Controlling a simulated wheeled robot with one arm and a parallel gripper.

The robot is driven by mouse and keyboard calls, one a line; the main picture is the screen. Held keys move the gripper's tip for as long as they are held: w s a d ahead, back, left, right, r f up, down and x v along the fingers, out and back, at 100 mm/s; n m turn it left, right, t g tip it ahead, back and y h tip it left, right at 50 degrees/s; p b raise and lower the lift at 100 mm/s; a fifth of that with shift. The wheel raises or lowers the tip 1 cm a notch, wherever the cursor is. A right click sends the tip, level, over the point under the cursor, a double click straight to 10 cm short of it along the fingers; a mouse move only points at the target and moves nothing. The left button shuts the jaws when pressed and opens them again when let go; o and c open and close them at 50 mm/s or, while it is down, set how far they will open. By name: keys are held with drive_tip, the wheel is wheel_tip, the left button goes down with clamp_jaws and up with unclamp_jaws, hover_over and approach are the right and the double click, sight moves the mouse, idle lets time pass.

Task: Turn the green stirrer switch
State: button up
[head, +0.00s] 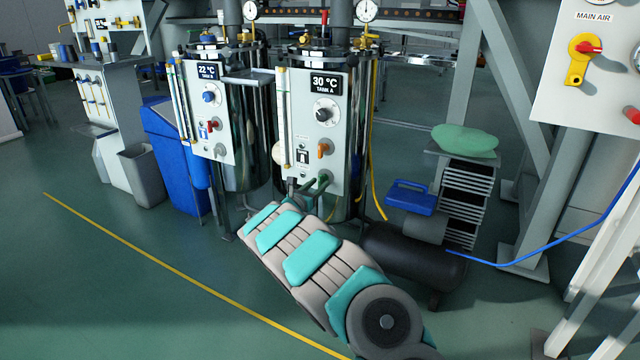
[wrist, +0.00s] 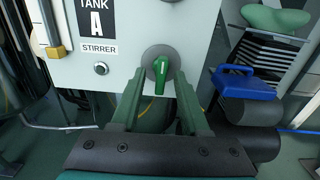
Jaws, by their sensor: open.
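The green stirrer switch (wrist: 160,72) is on the lower right of the grey Tank A panel (head: 297,150), and its handle points down in the wrist view. A round grey plate sits behind it. My gripper (wrist: 158,88) is open, with one green finger on each side of the switch handle in the wrist view. I cannot tell whether the fingers touch it. In the head view my gripper (head: 314,186) is at the panel's lower edge, and the switch is hard to make out there. The "STIRRER" label (wrist: 99,49) and a round silver button (wrist: 101,68) are to the left.
Above on the Tank A panel are an orange handle (head: 323,149) and a black knob (head: 323,114). A second tank panel (head: 209,112) stands to the left. A blue toolbox (head: 411,197) and a dark cylindrical tank (head: 415,252) are to the right.

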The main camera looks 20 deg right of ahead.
drive_tip(key=v, duration=0.6)
drive_tip(key=shift+r, duration=0.1)
drive_tip(key=s+d+r+m+g+h+p, duration=0.25)
drive_tip(key=s+d+r+m+g, duration=0.6)
drive_tip(key=s+r, duration=0.55)
drive_tip(key=s+d+r+m+g+y, duration=0.15)
drive_tip(key=s+m, duration=0.25)
drive_tip(key=s, duration=0.5)
drive_tip(key=s+d+r+m+g+y, duration=0.1)
drive_tip(key=s+m+g, duration=0.1)
drive_tip(key=s+m, duration=0.45)
drive_tip(key=s+a+f+m+g+y+p, duration=0.1)
drive_tip(key=s+a+f+m+y, duration=0.2)
drive_tip(key=s, duration=0.6)
drive_tip(key=s+a+m+y+p, duration=0.1)
drive_tip(key=s+a+y, duration=0.2)
drive_tip(key=s+a, duration=0.35)
drive_tip(key=s+a+f+m+y, duration=0.1)
drive_tip(key=s+a+f+y, duration=0.1)
drive_tip(key=s+a+y, duration=0.2)
drive_tip(key=s+a+f+m+y+p, duration=0.1)
drive_tip(key=s+a+y, duration=0.3)
drive_tip(key=s+a, duration=0.7)
drive_tip(key=a, duration=0.5)
drive_tip(key=shift+s+f+m+p, duration=0.3)
drive_tip(key=shift+f+m, duration=0.05)
drive_tip(key=shift+m, duration=0.05)
